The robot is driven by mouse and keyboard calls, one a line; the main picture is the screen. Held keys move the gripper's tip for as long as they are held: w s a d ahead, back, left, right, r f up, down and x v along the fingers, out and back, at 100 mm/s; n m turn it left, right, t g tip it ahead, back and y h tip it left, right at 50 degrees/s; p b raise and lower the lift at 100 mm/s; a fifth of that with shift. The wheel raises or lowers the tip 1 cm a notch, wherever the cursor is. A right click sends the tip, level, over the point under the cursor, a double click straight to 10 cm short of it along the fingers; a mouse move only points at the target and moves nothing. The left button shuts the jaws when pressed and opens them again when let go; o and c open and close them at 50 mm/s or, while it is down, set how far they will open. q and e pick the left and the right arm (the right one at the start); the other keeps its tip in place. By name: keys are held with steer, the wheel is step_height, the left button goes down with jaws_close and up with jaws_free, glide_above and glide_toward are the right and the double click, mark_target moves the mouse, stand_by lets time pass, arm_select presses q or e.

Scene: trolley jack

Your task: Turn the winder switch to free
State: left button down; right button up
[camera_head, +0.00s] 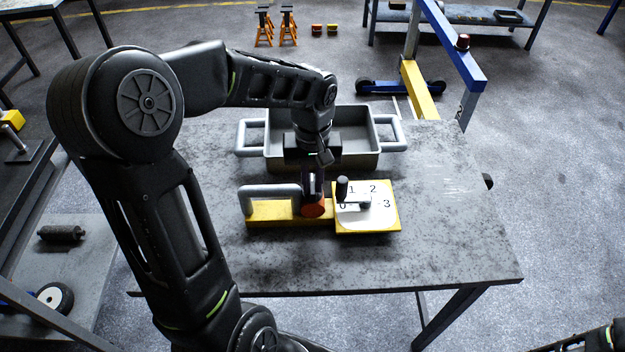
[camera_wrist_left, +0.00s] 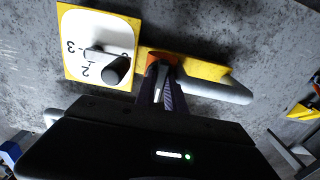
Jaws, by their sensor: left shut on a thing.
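The winder unit lies on the grey table, with a yellow base (camera_head: 270,212), a grey handle bar (camera_head: 272,191) and a white numbered dial plate (camera_head: 385,190) on yellow. A dark crank knob (camera_head: 342,188) stands by the 0 and 1 marks. The orange-red round switch (camera_head: 313,208) sits on the base between bar and dial; it also shows in the left wrist view (camera_wrist_left: 153,60). My left gripper (camera_head: 313,185) points down from behind and is shut on the switch. Its fingers (camera_wrist_left: 160,88) hide most of the switch's grip. My right gripper is out of view.
A grey tray (camera_head: 350,120) with two side handles stands right behind the winder unit, under my left wrist. The table (camera_head: 440,240) is clear to the right and front. A blue and yellow hoist frame (camera_head: 450,50) stands beyond the table.

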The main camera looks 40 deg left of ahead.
arm_select(q)
steer(key=shift+m, duration=0.4)
steer(key=m, duration=0.8)
steer(key=shift+m, duration=0.3)
steer(key=m, duration=0.4)
steer(key=shift+m, duration=0.3)
steer(key=shift+m+p, duration=0.4)
steer(key=shift+m, duration=1.6)
steer(key=c, duration=1.7)
jaws_free()
steer(key=shift+r, duration=0.1)
